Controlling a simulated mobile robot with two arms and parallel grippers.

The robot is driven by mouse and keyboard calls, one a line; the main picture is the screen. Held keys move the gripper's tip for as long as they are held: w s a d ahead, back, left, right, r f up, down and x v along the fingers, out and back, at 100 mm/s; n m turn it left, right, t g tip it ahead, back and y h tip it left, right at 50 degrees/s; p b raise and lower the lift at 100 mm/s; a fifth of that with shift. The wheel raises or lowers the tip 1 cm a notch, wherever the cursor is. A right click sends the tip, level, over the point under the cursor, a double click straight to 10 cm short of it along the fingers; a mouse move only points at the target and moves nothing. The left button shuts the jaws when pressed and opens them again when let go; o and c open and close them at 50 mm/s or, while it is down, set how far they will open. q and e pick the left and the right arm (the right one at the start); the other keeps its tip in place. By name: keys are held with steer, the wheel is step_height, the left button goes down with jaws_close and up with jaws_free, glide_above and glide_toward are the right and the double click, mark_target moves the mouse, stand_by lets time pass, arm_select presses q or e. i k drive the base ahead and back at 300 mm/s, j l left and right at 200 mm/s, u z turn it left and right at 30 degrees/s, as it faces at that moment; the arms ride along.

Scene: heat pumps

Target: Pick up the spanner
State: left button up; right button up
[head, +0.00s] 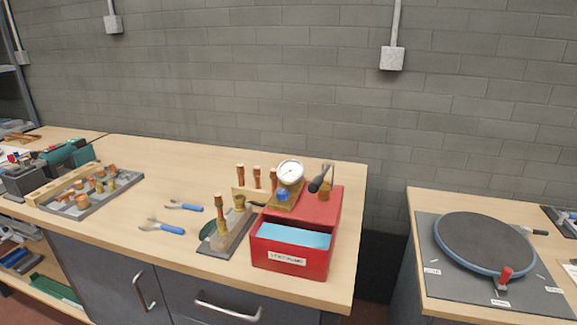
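Two spanner-like tools with grey open jaws and blue handles lie on the wooden workbench (140,165). The nearer spanner (161,228) lies close to the front edge, its jaw to the left and blue handle to the right. The other spanner (184,206) lies a little behind it, turned the same way. They are apart from each other, and nothing covers them. Neither of my grippers is in view.
A red box (291,252) with a gauge (290,173) stands right of the spanners, beside a grey plate with copper fittings (227,232). A tray of fittings (90,192) lies left. A gap separates the right bench with its round turntable (485,243).

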mark_target(178, 204)
steer(key=i+j+u, duration=0.15)
steer(key=i+j, duration=0.25)
steer(key=i+j+u, duration=0.1)
steer(key=i+j, duration=0.2)
steer(key=i, duration=0.2)
steer(key=i+j+u, duration=0.15)
steer(key=i+j, duration=0.15)
steer(key=i, duration=0.15)
